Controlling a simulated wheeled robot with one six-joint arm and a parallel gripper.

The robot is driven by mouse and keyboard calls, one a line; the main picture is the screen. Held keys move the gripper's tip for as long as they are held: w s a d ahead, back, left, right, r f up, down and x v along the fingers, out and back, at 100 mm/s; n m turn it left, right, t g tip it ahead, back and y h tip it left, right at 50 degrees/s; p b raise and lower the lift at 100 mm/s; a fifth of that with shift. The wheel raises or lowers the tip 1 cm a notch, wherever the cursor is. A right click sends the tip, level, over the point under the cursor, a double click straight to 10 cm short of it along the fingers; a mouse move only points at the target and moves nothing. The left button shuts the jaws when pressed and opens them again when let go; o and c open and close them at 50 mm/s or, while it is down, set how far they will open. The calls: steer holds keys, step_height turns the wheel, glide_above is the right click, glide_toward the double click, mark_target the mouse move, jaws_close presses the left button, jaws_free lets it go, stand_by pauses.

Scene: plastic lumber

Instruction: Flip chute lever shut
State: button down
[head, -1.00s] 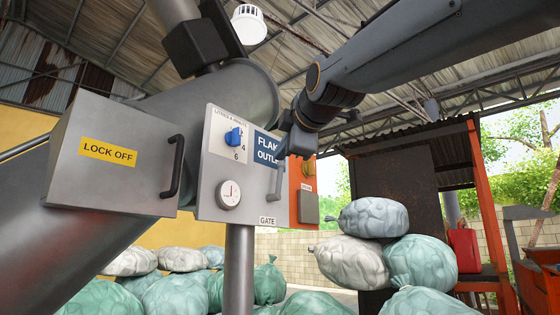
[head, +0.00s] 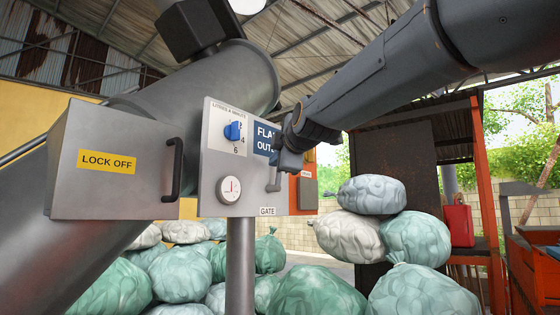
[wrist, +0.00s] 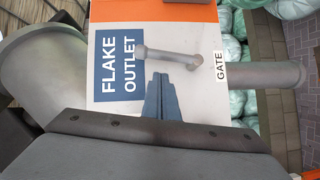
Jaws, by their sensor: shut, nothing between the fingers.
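A grey LOCK OFF box (head: 110,190) with a black handle juts out left of the panel. A blue knob (head: 233,131) and a round gauge (head: 229,189) sit on the panel. Stuffed sacks (head: 318,292) are piled below, and a red can (head: 459,225) stands at right.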

steer(key=shift+w+d+f+b, duration=0.15)
steer(key=shift+w+d, duration=0.1)
steer(key=shift+w, duration=0.35)
steer(key=shift+w+d+f+b, duration=0.15)
steer(key=shift+w+d, duration=0.1)
steer(key=shift+w, duration=0.3)
steer(key=shift+w, duration=0.1)
steer(key=shift+d+r+m, duration=0.15)
steer(key=shift+m, duration=0.15)
